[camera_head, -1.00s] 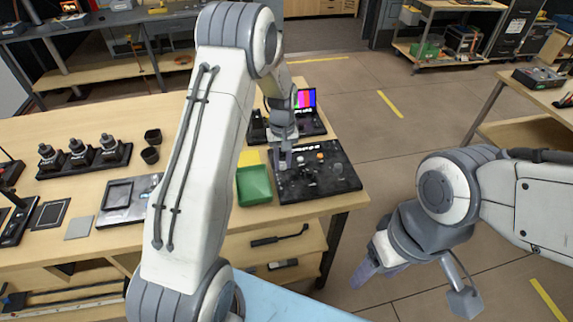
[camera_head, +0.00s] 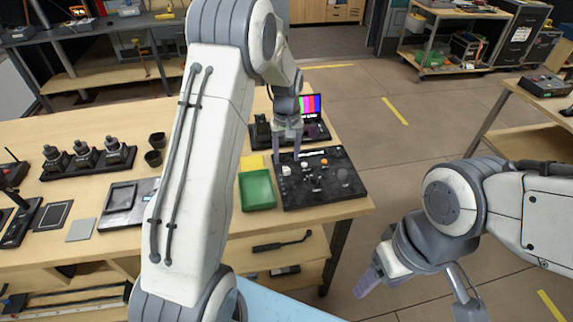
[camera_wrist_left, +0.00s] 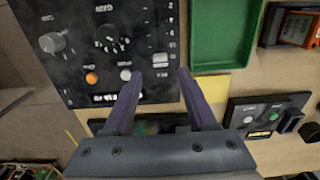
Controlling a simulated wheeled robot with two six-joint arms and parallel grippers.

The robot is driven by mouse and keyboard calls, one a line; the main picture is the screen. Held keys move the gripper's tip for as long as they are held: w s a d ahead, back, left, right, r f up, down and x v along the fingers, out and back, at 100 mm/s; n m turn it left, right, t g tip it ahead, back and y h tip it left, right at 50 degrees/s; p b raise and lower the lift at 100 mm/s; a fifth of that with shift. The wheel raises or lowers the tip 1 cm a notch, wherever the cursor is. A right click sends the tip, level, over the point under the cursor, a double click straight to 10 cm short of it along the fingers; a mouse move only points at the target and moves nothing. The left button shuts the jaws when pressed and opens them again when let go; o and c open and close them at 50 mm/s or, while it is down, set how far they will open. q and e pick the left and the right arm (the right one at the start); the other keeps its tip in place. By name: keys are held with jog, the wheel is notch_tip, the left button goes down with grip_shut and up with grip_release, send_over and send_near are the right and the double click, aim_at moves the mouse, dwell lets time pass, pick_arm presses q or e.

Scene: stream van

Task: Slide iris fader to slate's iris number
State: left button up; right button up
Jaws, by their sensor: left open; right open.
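The black control panel (camera_head: 345,192) lies on the wooden table, with several knobs on it. In the left wrist view the panel (camera_wrist_left: 75,75) shows a column of white marks near its edge. A pale cap (camera_wrist_left: 160,60) at the lower end of that column looks like the iris fader. My left gripper (camera_head: 287,156) is open and empty above the panel's far left part. In the wrist view its fingertips (camera_wrist_left: 172,73) lie either side of the strip just below the cap; contact cannot be told. My right gripper (camera_head: 372,283) hangs open over the floor, right of the table. I cannot make out the slate's number.
A green tray (camera_head: 257,190) sits left of the panel, with a yellow note (camera_head: 253,161) behind it. A colour-bar monitor (camera_head: 311,105) stands behind. Three lens-like units on a black base (camera_head: 75,173) are further left. Open floor lies right of the table.

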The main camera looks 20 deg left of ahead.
pick_arm(q)
notch_tip(320, 180, up, 6)
jog(key=shift+f, duration=0.1)
pick_arm(e)
jog(key=shift+f, duration=0.4)
